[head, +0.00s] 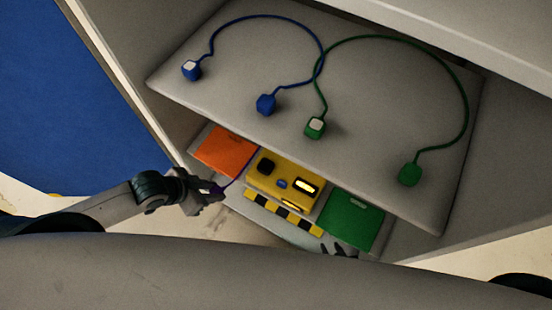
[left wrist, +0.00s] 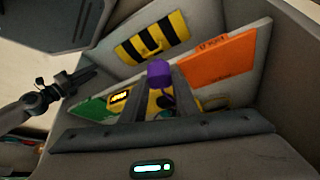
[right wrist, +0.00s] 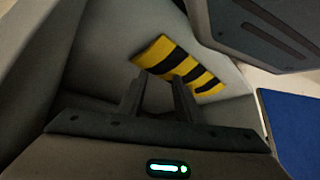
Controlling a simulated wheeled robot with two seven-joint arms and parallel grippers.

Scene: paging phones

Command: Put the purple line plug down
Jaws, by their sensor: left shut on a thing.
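The purple line plug (left wrist: 159,72) shows between the fingertips of my left gripper (left wrist: 160,78) in the left wrist view. In the head view my left gripper (head: 212,192) is shut on it at the left front of the shelf, beside the orange card (head: 226,150). Only a bit of the plug shows there, and a purple cord runs from it toward the yellow phone box (head: 284,183). My right gripper (right wrist: 158,88) has its fingers apart with nothing between them, facing a yellow-black striped strip (right wrist: 180,66). In the head view it is mostly hidden at the lower middle.
A blue cord with two blue plugs (head: 191,70) and a green cord with two green plugs (head: 315,127) lie on the grey upper board (head: 230,75). A green card (head: 351,220) lies right of the phone box. Cabinet walls stand on both sides.

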